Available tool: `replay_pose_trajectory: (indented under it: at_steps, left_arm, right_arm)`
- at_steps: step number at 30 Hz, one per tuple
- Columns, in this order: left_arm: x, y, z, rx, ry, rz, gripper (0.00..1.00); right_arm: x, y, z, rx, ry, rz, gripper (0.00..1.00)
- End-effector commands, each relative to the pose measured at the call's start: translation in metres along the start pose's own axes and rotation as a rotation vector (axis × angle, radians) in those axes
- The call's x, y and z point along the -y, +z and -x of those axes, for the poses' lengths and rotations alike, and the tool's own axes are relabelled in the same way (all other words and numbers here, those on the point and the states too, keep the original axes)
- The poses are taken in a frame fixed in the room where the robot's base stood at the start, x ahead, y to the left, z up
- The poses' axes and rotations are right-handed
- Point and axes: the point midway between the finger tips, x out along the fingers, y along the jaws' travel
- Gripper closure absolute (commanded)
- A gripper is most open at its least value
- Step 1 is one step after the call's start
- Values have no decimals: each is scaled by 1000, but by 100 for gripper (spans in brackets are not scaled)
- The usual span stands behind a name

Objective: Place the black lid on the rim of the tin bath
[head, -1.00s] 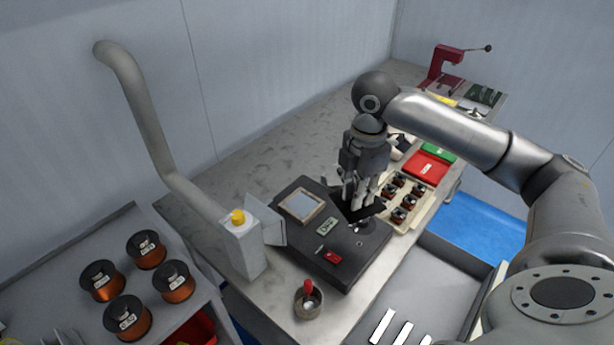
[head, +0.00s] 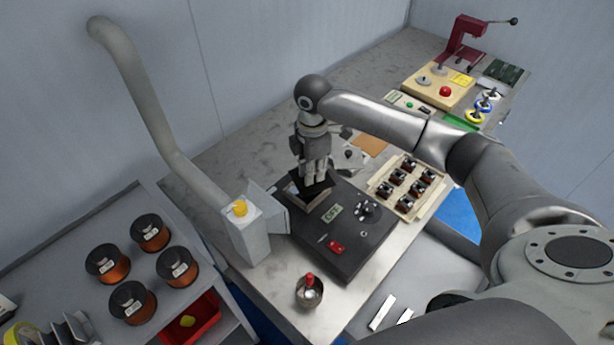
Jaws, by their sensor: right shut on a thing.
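The tin bath is a dark box (head: 348,243) with a small green display and a red switch on its top. Its square opening has a pale rim (head: 321,204), partly hidden now. My right gripper (head: 316,181) is over this opening, pointing down, shut on the black lid (head: 325,189). The lid shows as a dark plate below the fingers and covers much of the opening. I cannot tell whether it touches the rim. My left gripper is not in view.
A grey fume pipe (head: 140,100) and its box (head: 246,238) stand close left of the bath. A small cup (head: 309,292) with a red-topped item is in front. A cream tray (head: 408,188) of several coils lies to the right. Copper spools (head: 107,264) stand at lower left.

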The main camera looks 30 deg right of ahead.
Motion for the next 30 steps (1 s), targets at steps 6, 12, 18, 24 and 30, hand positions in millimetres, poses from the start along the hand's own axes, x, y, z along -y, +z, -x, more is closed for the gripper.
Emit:
replay_pose_trajectory:
  at_steps: [6, 12, 18, 24, 30]
  left_arm:
    - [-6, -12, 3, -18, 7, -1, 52]
    - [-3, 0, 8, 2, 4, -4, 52]
    - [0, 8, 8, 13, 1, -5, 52]
    - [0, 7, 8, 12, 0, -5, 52]
    - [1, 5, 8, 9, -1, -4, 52]
  right_arm:
    - [-8, -6, -11, -1, 0, -1, 100]
    - [-10, -9, -34, 0, -3, -1, 100]
    - [-10, -9, -46, 0, 2, 0, 100]
    - [-10, -8, -48, 0, 1, 0, 100]
    - [-10, -8, -49, 0, 1, 0, 63]
